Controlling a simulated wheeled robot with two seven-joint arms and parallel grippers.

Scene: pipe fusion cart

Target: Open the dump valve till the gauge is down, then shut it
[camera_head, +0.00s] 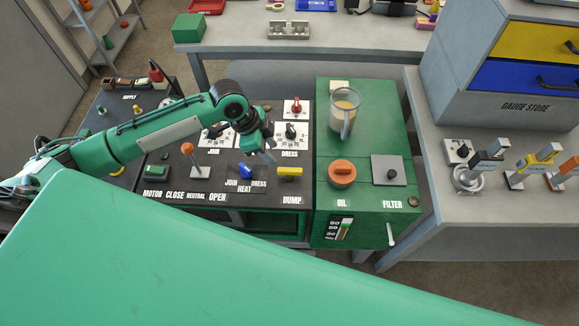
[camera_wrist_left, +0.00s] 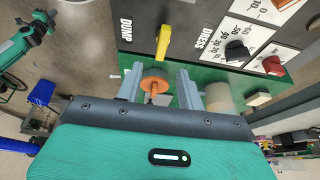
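The yellow dump valve handle (camera_head: 290,172) is on the black panel above the DUMP label, lying sideways in the head view. In the left wrist view the yellow handle (camera_wrist_left: 163,43) stands beyond the fingertips, near the DUMP lettering. My left gripper (camera_head: 266,153) hangs over the panel, up and left of the handle. In the left wrist view its two fingers (camera_wrist_left: 160,84) are spread apart, with nothing held between them; the orange cap shows behind them. I cannot make out a pressure gauge; my left arm covers part of the panel. My right gripper is not in view.
A blue heat lever (camera_head: 245,171) and an orange-topped lever (camera_head: 188,149) stand left of the handle. The green oil tank (camera_head: 350,220) on the right carries an orange cap (camera_head: 342,173), a jug (camera_head: 344,112) and a level strip (camera_head: 339,230). Dial knobs (camera_head: 291,131) stand behind.

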